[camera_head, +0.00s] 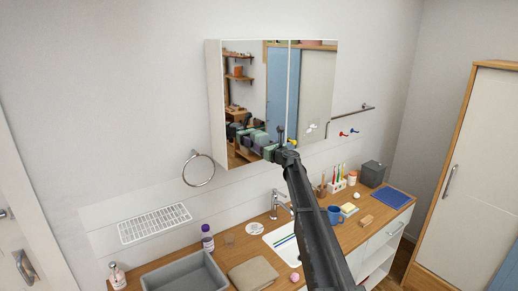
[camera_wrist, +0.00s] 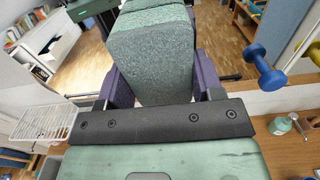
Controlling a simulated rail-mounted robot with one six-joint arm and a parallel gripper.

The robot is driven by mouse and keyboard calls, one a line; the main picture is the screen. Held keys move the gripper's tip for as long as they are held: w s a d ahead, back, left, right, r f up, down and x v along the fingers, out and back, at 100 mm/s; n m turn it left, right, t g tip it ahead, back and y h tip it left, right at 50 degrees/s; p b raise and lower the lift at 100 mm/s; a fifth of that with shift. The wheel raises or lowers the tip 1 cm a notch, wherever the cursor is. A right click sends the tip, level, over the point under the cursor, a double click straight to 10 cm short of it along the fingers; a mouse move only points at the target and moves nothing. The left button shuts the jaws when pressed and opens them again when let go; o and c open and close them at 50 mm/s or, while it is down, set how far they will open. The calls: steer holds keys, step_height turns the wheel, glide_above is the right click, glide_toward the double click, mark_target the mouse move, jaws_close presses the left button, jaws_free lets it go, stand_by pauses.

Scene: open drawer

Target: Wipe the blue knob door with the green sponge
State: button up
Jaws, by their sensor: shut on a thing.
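The green sponge (camera_wrist: 152,65) is between the purple fingers of my gripper (camera_wrist: 155,80), which is shut on it. In the head view the sponge (camera_head: 269,153) is at the lower part of the left mirrored door (camera_head: 245,75). Its far face meets or nearly meets its reflection; I cannot tell if it touches the glass. The blue knob (camera_wrist: 262,70) stands to the right of the sponge in the wrist view, with its reflection behind it. In the head view my gripper (camera_head: 275,148) and arm hide the blue knob.
A yellow knob (camera_head: 292,143) is on the right mirrored door (camera_head: 315,85). A towel ring (camera_head: 198,169) hangs left below the cabinet. The counter (camera_head: 350,233) below holds a faucet (camera_head: 280,203), a grey basin (camera_head: 187,277), a blue mug (camera_head: 335,214) and small items.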

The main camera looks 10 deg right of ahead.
mark_target(245, 147)
steer(key=shift+w+d, duration=0.4)
steer(key=shift+d, duration=0.5)
steer(key=shift+w+d, duration=0.4)
steer(key=shift+d, duration=0.45)
steer(key=shift+s+a, duration=0.8)
steer(key=shift+a, duration=0.95)
steer(key=shift+s+a, duration=0.75)
steer(key=shift+a, duration=1.05)
steer(key=shift+s+a, duration=0.8)
steer(key=shift+a, duration=0.95)
steer(key=shift+d, duration=0.1)
steer(key=v, duration=0.6)
steer(key=v, duration=0.3)
